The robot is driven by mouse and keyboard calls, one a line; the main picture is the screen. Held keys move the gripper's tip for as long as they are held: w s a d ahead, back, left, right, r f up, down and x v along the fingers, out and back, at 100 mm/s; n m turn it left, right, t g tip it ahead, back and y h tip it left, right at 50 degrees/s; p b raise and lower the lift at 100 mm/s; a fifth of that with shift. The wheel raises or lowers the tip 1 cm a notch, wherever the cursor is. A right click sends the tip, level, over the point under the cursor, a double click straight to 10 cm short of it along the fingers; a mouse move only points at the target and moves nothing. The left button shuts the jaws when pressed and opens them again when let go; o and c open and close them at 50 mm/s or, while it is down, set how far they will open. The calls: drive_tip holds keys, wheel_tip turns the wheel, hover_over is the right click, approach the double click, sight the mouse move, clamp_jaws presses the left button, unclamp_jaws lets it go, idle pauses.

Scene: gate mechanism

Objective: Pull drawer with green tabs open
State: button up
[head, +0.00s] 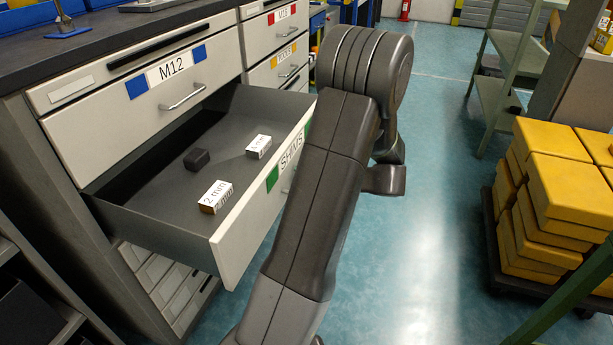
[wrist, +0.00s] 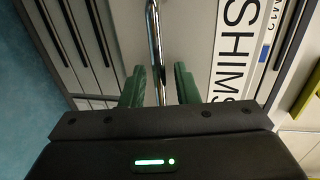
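The drawer with green tabs (head: 238,240), labelled SHIMS, stands well out from the cabinet in the head view, its inside showing. One green tab (head: 272,179) is at the near end of its label; part of the label is hidden by my arm. Inside lie two small white-labelled boxes (head: 215,196) (head: 258,146) and a dark block (head: 197,159). In the wrist view, the drawer's metal handle (wrist: 154,35) runs between the green fingers of my gripper (wrist: 159,75). The fingers are apart, with a gap visible on the right side of the handle.
The M12 drawer (head: 150,105) with blue tabs is closed above. Red-tab and yellow-tab drawers (head: 283,65) are to the right. Yellow boxes (head: 565,195) are stacked on a dark pallet at right. The teal floor (head: 430,200) between is clear.

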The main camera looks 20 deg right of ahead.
drive_tip(key=p+v, duration=0.2)
drive_tip(key=v, duration=1.1)
drive_tip(key=shift+s+d+p, duration=0.25)
drive_tip(key=shift+p, duration=0.15)
drive_tip(key=shift+b+x, duration=1.45)
drive_tip(key=shift+x, duration=5.6)
drive_tip(key=shift+w+r, duration=0.1)
